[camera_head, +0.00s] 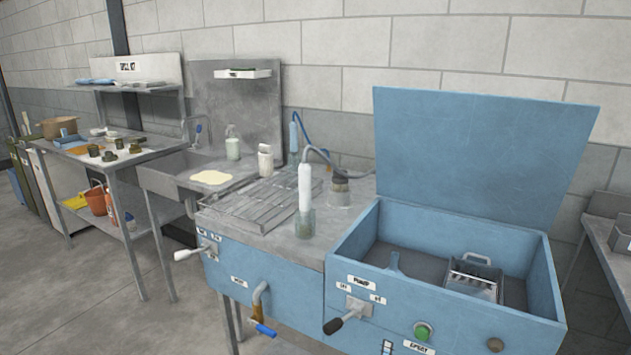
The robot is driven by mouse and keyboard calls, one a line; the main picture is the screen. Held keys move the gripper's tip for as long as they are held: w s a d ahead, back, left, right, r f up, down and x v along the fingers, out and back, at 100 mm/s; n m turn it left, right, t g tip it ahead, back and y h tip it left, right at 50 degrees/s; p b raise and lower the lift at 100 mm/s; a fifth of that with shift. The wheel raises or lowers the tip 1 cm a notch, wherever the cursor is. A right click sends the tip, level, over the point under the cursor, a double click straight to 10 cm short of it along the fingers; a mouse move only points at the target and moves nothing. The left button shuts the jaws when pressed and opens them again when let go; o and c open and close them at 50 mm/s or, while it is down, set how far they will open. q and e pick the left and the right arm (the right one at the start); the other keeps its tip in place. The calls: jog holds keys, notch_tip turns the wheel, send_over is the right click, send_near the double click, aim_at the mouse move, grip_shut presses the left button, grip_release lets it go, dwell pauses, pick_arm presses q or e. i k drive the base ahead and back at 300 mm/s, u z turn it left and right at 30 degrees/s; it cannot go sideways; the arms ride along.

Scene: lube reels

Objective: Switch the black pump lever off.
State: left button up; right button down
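The black pump lever (336,324) is on the front of the blue unit (455,330), under a white label (361,281) reading PUMP. Two smaller labels sit below that one: one at the left (343,287) seems to read OFF, and one at the right (377,299) is too small to read surely. The lever's metal shaft runs from its plate (360,306) down and left to the black grip, which sticks out toward me. Neither of my grippers is in view.
A green button (423,331) is right of the pump lever. The blue lid (480,150) stands open. Floor at lower left is clear.

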aim_at(337, 325)
jog(key=z, duration=1.35)
jog(key=i, duration=0.6)
jog(key=u, duration=1.55)
